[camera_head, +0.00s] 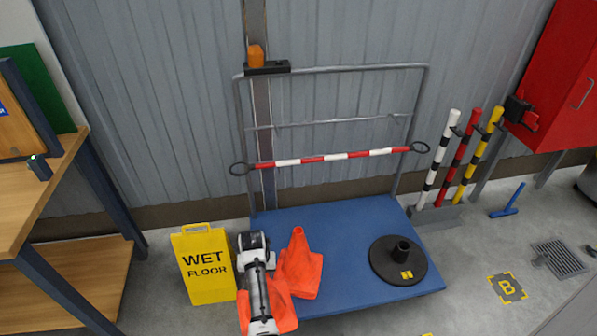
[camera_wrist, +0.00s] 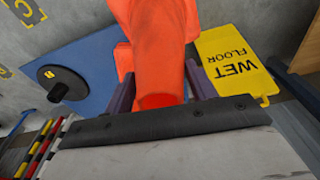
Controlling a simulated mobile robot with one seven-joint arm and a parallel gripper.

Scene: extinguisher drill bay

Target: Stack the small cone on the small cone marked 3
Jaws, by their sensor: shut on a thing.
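My gripper (camera_wrist: 159,92) is shut on an orange cone (camera_wrist: 152,35), with the cone's narrow end between the two dark fingers in the wrist view. In the head view the held cone (camera_head: 281,308) is partly hidden behind my arm. A second orange cone (camera_head: 299,266) stands upright on the blue platform, just right of and behind the held one. It shows in the wrist view as an orange patch (camera_wrist: 123,60) beside the held cone. No number is readable on either cone, and I cannot tell whether they touch.
The blue platform trolley (camera_head: 345,225) carries a round black base (camera_head: 385,273) at right. A yellow wet floor sign (camera_head: 205,265) stands left of my arm. A red-white bar (camera_head: 330,157) crosses the trolley's rail. A wooden bench (camera_head: 25,215) is at far left. The platform's middle is clear.

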